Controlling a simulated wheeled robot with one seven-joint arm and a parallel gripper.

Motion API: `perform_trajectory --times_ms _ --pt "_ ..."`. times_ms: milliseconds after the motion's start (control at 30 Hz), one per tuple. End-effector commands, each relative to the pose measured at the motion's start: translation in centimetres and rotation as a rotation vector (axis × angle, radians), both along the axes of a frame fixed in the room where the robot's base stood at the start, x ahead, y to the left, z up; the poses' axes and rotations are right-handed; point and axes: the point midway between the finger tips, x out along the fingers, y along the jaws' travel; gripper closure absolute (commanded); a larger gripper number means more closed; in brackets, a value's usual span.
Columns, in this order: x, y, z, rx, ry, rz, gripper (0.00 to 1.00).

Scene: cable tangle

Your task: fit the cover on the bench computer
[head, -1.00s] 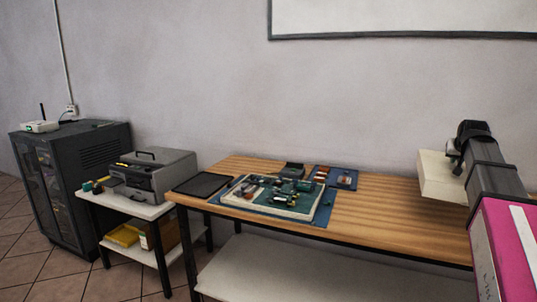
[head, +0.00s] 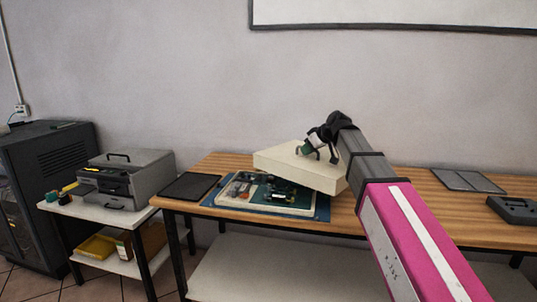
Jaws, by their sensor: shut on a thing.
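The cover (head: 283,162) is a cream box-like lid. My gripper (head: 311,150) is shut on it at a handle on its top and holds it above the bench, slightly tilted. The bench computer (head: 238,188) is an open cream tray with a green circuit board, lying on a blue mat (head: 322,208) on the wooden bench. The cover hangs over the back right part of the computer and hides that part. A gap shows between the cover and the computer's front edge.
A dark tray (head: 190,186) lies left of the mat. A grey flat panel (head: 468,181) and a dark device (head: 512,209) lie on the bench at the right. A grey toolbox (head: 130,178) stands on a side table. Bare wood shows at the bench's front.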

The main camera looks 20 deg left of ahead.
Motion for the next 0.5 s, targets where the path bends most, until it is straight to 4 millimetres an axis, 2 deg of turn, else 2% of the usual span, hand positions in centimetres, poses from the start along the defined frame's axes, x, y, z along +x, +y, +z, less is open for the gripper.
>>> perform_trajectory --times_ms 33,200,333,500 --pt "-1.3 2.5 0.0 0.001 0.001 0.079 1.0" --pt "-5.5 8.4 0.0 0.001 -0.002 0.31 1.0" --pt "-7.9 11.2 0.1 -0.001 -0.001 0.432 1.0" --pt "-9.4 12.8 0.1 -0.001 -0.001 0.504 1.0"
